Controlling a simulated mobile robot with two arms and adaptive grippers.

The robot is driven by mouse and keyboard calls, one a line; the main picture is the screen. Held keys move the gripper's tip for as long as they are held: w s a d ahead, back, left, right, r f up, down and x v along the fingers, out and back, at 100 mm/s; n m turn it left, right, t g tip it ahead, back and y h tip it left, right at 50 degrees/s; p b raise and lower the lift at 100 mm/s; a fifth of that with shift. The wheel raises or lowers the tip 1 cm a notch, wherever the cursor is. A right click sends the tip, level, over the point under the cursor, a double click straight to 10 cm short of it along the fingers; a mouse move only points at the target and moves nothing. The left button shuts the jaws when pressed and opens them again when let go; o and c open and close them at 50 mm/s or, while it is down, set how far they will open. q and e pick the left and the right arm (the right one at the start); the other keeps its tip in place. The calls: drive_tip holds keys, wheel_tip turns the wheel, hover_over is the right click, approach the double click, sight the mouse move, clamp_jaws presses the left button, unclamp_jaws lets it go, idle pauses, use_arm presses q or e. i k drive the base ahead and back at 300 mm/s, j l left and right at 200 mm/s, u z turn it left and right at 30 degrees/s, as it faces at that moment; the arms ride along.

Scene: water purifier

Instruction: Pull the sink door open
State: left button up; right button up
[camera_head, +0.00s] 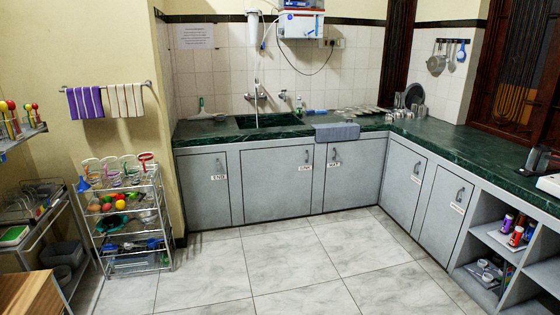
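The grey cabinet door below the sink (270,188) is shut, with a small handle and a white label near its upper right. The green sink basin (268,121) is set into the counter above it. To its left is another shut grey door (202,188) with a label. To its right is a third shut grey door (350,182), with its handle and label at the upper left. The label words are too small to read surely. Neither of my grippers is in view.
The tiled floor (290,265) before the doors is clear. A wire rack (130,240) stands left. A grey cloth (337,132) hangs over the counter edge. More shut doors (446,212) and open shelves (496,240) line the right.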

sight(278, 181)
drive_tip(key=i, duration=4)
drive_tip(key=i+z, duration=0.15)
drive_tip(key=i, duration=0.3)
drive_tip(key=i+j+z, duration=0.1)
drive_tip(key=i, duration=0.35)
